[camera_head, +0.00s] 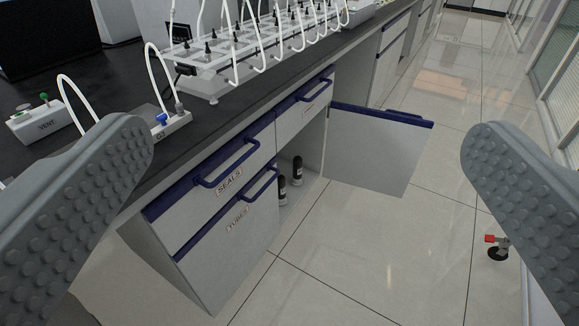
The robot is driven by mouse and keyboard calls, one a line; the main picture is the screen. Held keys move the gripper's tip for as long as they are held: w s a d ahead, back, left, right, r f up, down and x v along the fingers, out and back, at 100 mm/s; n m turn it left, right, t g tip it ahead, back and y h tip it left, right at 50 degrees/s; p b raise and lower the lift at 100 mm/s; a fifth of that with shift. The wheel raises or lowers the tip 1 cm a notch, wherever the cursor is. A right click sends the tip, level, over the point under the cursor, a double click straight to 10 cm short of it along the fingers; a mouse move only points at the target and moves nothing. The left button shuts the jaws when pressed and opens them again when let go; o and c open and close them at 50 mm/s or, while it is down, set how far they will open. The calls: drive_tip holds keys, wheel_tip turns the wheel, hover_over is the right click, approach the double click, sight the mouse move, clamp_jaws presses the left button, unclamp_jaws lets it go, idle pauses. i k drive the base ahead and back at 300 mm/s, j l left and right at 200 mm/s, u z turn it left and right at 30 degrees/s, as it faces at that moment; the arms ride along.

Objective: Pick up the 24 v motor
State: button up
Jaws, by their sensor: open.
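My gripper (308,142) is open and empty, with its two grey studded fingers wide apart at the left and right of the view. Nothing in view is clearly marked as a 24 V motor. Two small black cylinders with pale bands, a rear one (297,171) and a front one (282,190), stand upright inside an open cabinet under the bench. They are beyond the fingers and apart from them. I cannot tell whether either is the motor, and no label on them is readable. The front one is partly hidden by the drawer fronts.
The cabinet door (377,150) stands open into the aisle. Closed drawers labelled SEALS (229,182) and TUBES (237,219) are to its left. The dark benchtop (225,125) carries a tubed rack (210,85) and a VENT box (45,124). A red-and-black caster (497,248) is at right.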

sight(297, 181)
drive_tip(key=i+l, duration=0.15)
drive_tip(key=l, duration=0.25)
drive_tip(key=i+l+u, duration=0.15)
drive_tip(key=l, duration=0.2)
drive_tip(key=i+l, duration=0.15)
drive_tip(key=l, duration=0.25)
drive_tip(key=u, duration=0.05)
